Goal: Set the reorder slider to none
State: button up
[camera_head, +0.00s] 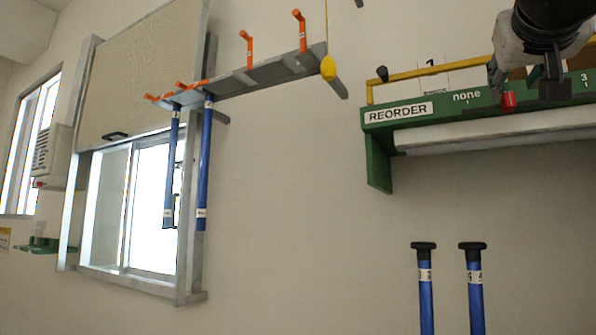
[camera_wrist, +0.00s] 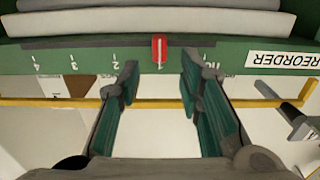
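The red reorder slider (camera_head: 509,100) sits on the green front rail (camera_head: 410,116) of the wall shelf, right of the word "none" and well left of the 3. In the wrist view, where the scale appears upside down, the slider (camera_wrist: 159,48) stands between the 2 and the partly hidden "none" label (camera_wrist: 208,46). My gripper (camera_wrist: 160,72) is open and empty. Its two fingertips stand either side of the slider's line, with the slider just beyond the gap. I cannot tell whether either finger touches the rail. The gripper (camera_head: 524,92) also shows at upper right in the head view.
A yellow bar (camera_head: 430,71) runs along the shelf, with a dark-ended peg (camera_head: 382,73) near its left end. White rolls (camera_head: 480,133) lie below the rail. Blue black-capped rods (camera_head: 425,290) stand lower down. A grey rack with orange hooks (camera_head: 250,76) hangs at left.

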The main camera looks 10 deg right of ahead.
aim_at(509, 93)
jog(key=shift+x, duration=1.9)
jog(key=shift+c, duration=0.5)
grip_shut()
